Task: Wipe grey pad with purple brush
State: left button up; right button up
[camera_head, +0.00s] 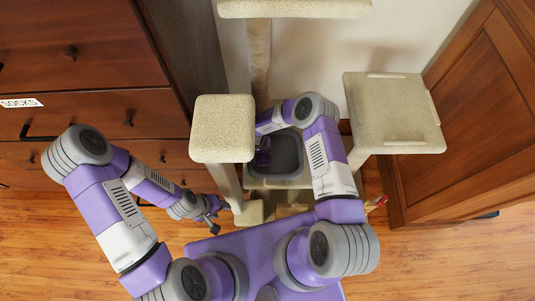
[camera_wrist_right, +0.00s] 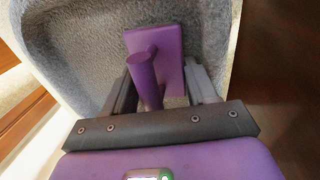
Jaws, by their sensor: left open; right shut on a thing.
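The purple brush (camera_wrist_right: 170,52) has a flat rectangular head and a round handle. In the right wrist view, my right gripper (camera_wrist_right: 160,88) is shut on its handle. The brush head lies over the grey pad (camera_wrist_right: 75,45), a fuzzy, tray-like surface with a raised rim; I cannot tell whether they touch. In the head view the grey pad (camera_head: 288,155) sits low in the cat tree, and my right arm reaches in over it. There the right gripper (camera_head: 262,155) is small and partly hidden. My left gripper (camera_head: 212,224) is open and empty, low near the drawers.
Beige cat tree platforms stand left (camera_head: 222,130) and right (camera_head: 395,108) of the pad, with another above (camera_head: 292,8). A brown dresser (camera_head: 75,75) is at left and a wooden cabinet (camera_head: 480,115) at right. Wooden floor (camera_head: 440,240) is clear at lower right.

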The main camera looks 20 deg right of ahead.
jog(key=shift+a, duration=0.4)
notch_tip(320, 180, up, 6)
jog(key=p, duration=0.5)
jog(key=shift+d, duration=0.15)
notch_tip(320, 180, up, 3)
jog(key=p, duration=0.2)
jog(key=shift+p, duration=0.4)
